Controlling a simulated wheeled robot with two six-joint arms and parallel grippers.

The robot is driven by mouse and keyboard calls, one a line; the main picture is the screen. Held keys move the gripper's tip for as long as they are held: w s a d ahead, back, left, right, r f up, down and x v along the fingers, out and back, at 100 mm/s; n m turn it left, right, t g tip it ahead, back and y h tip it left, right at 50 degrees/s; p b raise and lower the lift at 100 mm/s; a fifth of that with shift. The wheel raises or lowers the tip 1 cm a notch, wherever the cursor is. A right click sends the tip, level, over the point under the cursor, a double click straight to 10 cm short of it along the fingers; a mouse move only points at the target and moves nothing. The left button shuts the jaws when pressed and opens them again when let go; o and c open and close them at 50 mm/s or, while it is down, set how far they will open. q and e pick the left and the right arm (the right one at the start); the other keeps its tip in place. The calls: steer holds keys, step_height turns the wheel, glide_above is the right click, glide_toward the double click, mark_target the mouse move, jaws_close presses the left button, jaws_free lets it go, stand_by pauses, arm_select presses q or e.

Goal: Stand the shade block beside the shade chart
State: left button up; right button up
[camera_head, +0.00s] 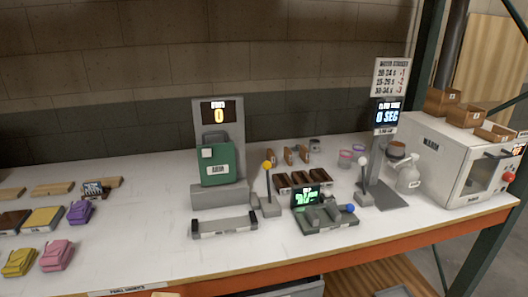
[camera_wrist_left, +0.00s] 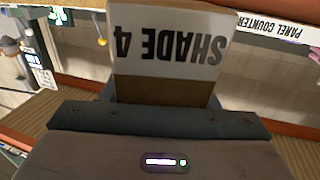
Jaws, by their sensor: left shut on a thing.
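The shade block (camera_wrist_left: 165,45) fills the upper middle of the left wrist view. It is a brown block with a white face that reads "SHADE 4", upside down in this picture. My left gripper (camera_wrist_left: 162,98) is shut on it; the fingers are mostly hidden beside the block. Neither gripper shows in the head view. I cannot pick out the shade chart for certain. A sign (camera_head: 391,77) with rows of numbers and seconds stands above the blue display at the back right in the head view.
A green device (camera_head: 217,166) stands mid-counter, with a grey tray (camera_head: 224,226) before it. Brown blocks sit in a rack (camera_head: 297,180); a scale-like unit (camera_head: 325,217) is in front. A white oven (camera_head: 457,160) stands at right. The white counter (camera_head: 140,240) has bare room left of centre.

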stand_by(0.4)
arm_select(q)
steer(key=shift+w+a+r, duration=0.1)
steer(key=shift+a+r, duration=0.05)
steer(key=shift+r, duration=0.15)
steer(key=a+r+n+y, duration=0.2)
steer(key=a+r+y, duration=0.2)
steer(key=a+r, duration=0.3)
steer(key=shift+w+a+r+n+g, duration=0.15)
steer(key=shift+a+r+n+g, duration=0.15)
steer(key=shift+n, duration=0.1)
steer(key=w+a+f+p, duration=0.1)
steer(key=w+a, duration=0.1)
steer(key=w, duration=0.2)
steer(key=w+a+f+p, duration=0.1)
steer(key=w+a+p, duration=0.1)
steer(key=w, duration=0.3)
steer(key=w+a+f+p, duration=0.1)
steer(key=w+a, duration=0.3)
steer(key=shift+w+a+f, duration=0.1)
steer(key=shift+w+f, duration=0.3)
steer(key=shift+f, duration=0.45)
